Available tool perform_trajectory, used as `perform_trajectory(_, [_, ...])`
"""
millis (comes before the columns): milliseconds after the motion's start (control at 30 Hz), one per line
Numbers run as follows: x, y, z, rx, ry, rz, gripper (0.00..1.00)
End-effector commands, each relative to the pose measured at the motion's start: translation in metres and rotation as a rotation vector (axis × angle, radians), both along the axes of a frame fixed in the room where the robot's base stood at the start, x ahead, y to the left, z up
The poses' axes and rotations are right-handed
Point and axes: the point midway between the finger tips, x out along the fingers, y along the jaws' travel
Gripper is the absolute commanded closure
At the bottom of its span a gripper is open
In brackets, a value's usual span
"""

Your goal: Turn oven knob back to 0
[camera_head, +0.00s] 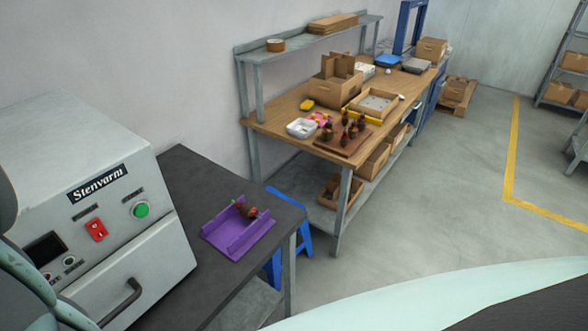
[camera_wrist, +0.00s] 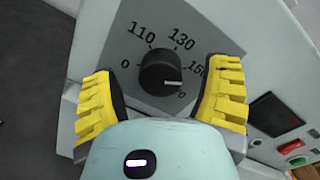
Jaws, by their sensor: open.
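The black oven knob (camera_wrist: 160,73) is in the middle of the wrist view on a grey dial plate (camera_wrist: 195,40). Its white mark points right, between the partly hidden label at upper right and the 0 at lower right. Another 0 is at left, with 110 and 130 above. My gripper (camera_wrist: 163,85) is open, its yellow fingers on either side of the knob with visible gaps. The oven (camera_head: 110,210), marked Stenvarm, stands at left in the head view; the knob does not show there.
The oven has a red switch (camera_head: 96,230), a green button (camera_head: 140,210) and a door handle (camera_head: 122,302). A purple tray (camera_head: 236,245) holding a small copper-brown part lies on the dark table (camera_head: 190,180) beside it. A wooden workbench (camera_head: 270,122) stands behind.

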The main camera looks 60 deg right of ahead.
Motion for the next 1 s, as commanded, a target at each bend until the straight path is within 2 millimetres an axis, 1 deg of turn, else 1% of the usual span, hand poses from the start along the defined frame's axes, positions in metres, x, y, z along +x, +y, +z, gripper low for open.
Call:
perform_trajectory(33, [0.004, -0.0017, 0.0014, 0.0, 0.0, -0.005, 0.24])
perform_trajectory(167, [0.0079, -0.0021, -0.0001, -0.001, 0.001, -0.006, 0.24])
perform_trajectory(433, [0.0085, -0.0024, -0.0006, -0.001, 0.0, -0.007, 0.24])
perform_trajectory(467, [0.0084, -0.0024, -0.0007, -0.001, 0.001, -0.006, 0.22])
perform_trajectory(1000, [0.008, -0.0017, -0.0002, -0.001, 0.0, -0.005, 0.78])
